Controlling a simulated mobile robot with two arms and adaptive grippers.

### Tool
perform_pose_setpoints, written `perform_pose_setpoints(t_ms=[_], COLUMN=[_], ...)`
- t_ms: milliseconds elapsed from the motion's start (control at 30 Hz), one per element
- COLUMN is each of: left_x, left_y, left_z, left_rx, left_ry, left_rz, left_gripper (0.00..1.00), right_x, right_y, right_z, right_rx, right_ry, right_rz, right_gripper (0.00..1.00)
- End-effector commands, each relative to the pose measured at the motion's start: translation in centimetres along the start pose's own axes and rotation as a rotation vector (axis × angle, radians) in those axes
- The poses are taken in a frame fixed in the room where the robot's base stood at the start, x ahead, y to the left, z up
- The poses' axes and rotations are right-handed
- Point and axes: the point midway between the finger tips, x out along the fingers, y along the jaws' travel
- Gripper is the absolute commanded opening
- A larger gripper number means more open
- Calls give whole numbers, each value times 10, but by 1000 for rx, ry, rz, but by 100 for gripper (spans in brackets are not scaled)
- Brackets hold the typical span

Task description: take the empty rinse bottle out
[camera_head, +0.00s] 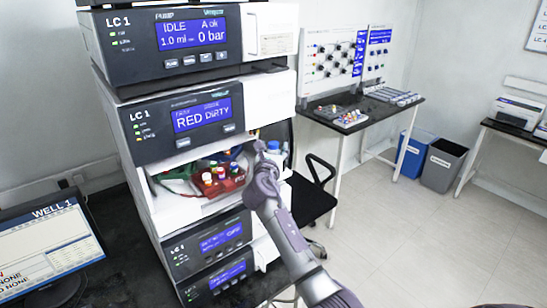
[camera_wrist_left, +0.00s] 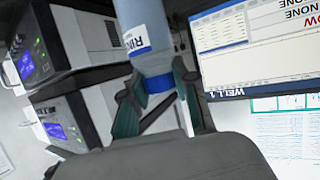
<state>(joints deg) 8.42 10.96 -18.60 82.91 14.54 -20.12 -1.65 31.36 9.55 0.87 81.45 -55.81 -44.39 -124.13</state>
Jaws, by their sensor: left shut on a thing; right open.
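A clear bottle (camera_wrist_left: 143,18) with a white label and a blue cap is between the fingers of my left gripper (camera_wrist_left: 156,90), which is shut on it at the cap end. The label is only partly readable. My left gripper does not show in the head view. My right gripper (camera_head: 263,152) is open at the right side of the autosampler's open bay. The autosampler (camera_head: 190,122) display reads "RED DIRTY".
A red rack (camera_head: 222,187) of coloured-cap vials sits in the open bay. The pump module (camera_head: 187,38) is above, other modules below. A monitor (camera_head: 48,250) stands at lower left. A black chair (camera_head: 312,195) and two bins (camera_head: 441,165) are to the right. Floor there is clear.

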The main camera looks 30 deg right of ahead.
Motion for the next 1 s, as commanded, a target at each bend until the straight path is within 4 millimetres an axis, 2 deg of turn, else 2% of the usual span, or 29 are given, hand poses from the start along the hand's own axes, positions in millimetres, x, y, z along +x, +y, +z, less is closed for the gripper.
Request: perform_pose_setpoints(t_ms=[67, 100, 300, 733, 867, 1000], left_x=[0, 0, 0, 1, 2, 4], left_y=[0, 0, 0, 0, 0, 0], left_z=[0, 0, 0, 1, 4, 10], left_rx=[0, 0, 0, 0, 0, 0], left_ry=[1, 1, 1, 1, 1, 1], left_rz=[0, 0, 0, 0, 0, 0], left_gripper=[8, 8, 8, 8, 8, 8], right_x=[0, 0, 0, 0, 0, 0], right_y=[0, 0, 0, 0, 0, -1], right_z=[0, 0, 0, 4, 15, 36], right_rx=[0, 0, 0, 1, 2, 4], right_ry=[0, 0, 0, -1, -4, -6], right_rz=[0, 0, 0, -1, -1, -2], right_gripper=[59, 56, 23, 21, 21, 21])
